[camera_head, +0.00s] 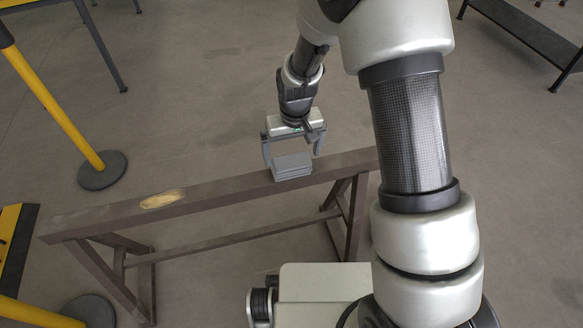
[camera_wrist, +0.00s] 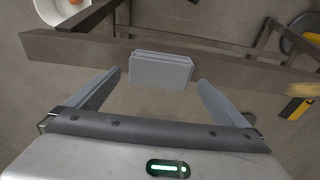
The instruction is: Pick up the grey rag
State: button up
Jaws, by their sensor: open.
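The grey rag (camera_head: 291,166) is a folded, flat-sided stack lying on top of the narrow brown beam of a trestle (camera_head: 230,187), right of the beam's middle. In the wrist view the rag (camera_wrist: 161,70) lies ahead of my gripper, roughly centred between its fingers. My gripper (camera_head: 292,150) is open and empty, over the beam close to the rag. In the wrist view its two fingers (camera_wrist: 158,92) stand apart, left and right of the rag's near edge. I cannot tell whether either finger touches the rag.
A yellow post with a round dark base (camera_head: 102,170) stands at the left. A dark low table (camera_head: 522,33) is at the upper right. The floor around the trestle is mostly clear.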

aim_at(292, 161)
jog(key=shift+w+a+f+b, duration=0.15)
jog(key=shift+f+b, duration=0.15)
jog(key=shift+f, duration=0.6)
jog(key=shift+w+d+f+b, duration=0.1)
jog(key=shift+f+b, duration=0.15)
jog(key=shift+f, duration=0.65)
jog(key=shift+w+a+f+b, duration=0.15)
jog(key=shift+f+b, duration=0.15)
jog(key=shift+f, duration=0.6)
jog(key=shift+d, duration=0.1)
jog(key=c, duration=0.8)
